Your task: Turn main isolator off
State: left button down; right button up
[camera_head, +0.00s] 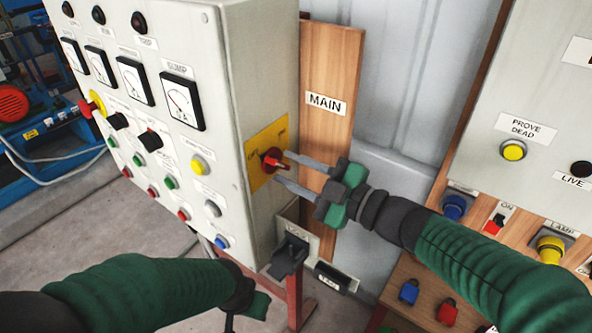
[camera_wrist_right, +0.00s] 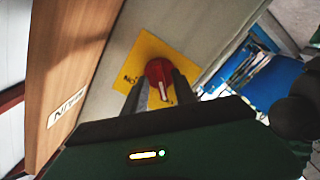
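The main isolator is a red rotary knob (camera_head: 271,160) on a yellow plate (camera_head: 256,168), on the right side of the grey control cabinet (camera_head: 235,80). A wooden board (camera_head: 325,150) labelled MAIN (camera_head: 326,103) stands beside it. My right gripper (camera_head: 282,168) has its two fingers apart, one above and one below the knob in the head view. In the right wrist view the red knob (camera_wrist_right: 158,72) with its white mark shows between the fingertips (camera_wrist_right: 160,88). I cannot tell if they touch it. My left gripper (camera_head: 246,303) is low at the bottom, its fingers mostly hidden.
The cabinet front carries meters (camera_head: 181,101), buttons and switches. A black socket (camera_head: 288,257) sits below the isolator. A second panel (camera_head: 530,100) with buttons and PROVE DEAD label stands at the right. Bare floor (camera_head: 130,225) shows at the lower left.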

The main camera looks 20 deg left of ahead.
jog(key=shift+s+d, duration=0.1)
jog(key=shift+d, duration=0.25)
jog(key=b+v, duration=0.1)
jog(key=v, duration=1.5)
jog(key=shift+b, duration=0.4)
jog(key=shift+d, duration=0.1)
